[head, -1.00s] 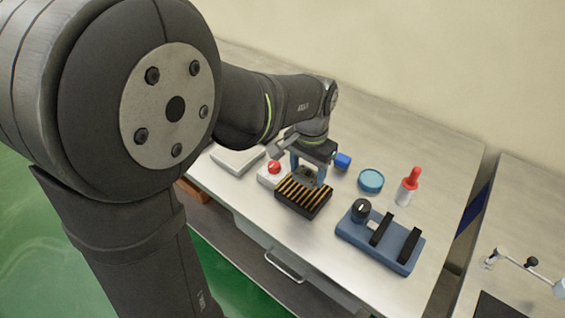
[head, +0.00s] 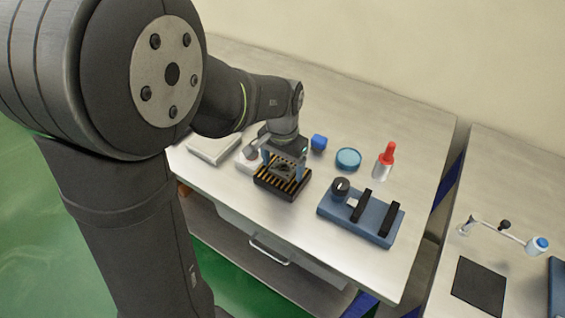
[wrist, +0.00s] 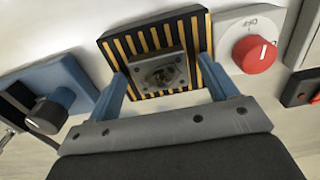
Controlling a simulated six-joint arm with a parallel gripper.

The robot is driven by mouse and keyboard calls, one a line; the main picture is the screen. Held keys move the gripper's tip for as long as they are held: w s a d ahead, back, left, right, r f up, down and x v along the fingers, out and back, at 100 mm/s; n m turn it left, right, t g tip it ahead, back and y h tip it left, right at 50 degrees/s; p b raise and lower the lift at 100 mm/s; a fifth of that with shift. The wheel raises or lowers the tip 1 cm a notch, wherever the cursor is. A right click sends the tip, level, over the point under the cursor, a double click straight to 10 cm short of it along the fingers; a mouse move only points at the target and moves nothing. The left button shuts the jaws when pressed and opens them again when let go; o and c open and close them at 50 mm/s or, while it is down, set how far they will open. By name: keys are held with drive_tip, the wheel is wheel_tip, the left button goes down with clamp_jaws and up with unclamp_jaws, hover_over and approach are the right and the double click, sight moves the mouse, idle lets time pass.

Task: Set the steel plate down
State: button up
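The steel plate (wrist: 158,74) is a small square grey plate with a round fitting in its middle. It lies on the black block with yellow stripes (wrist: 117,43), and stripes show around it in the wrist view. My gripper (wrist: 162,70) has its two blue fingers spread on either side of the plate, with narrow gaps between fingers and plate. In the head view my gripper (head: 284,168) is low over the striped block (head: 272,187), and the plate (head: 284,171) shows partly between the fingers.
A white box with a red knob (wrist: 254,55) stands close beside the block. The table front is clear.

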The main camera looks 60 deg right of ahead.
wheel_tip(320, 180, up, 12)
drive_tip(key=shift+r, duration=0.15)
idle(0.6)
hover_over(282, 168)
drive_tip(key=shift+f, duration=4.2)
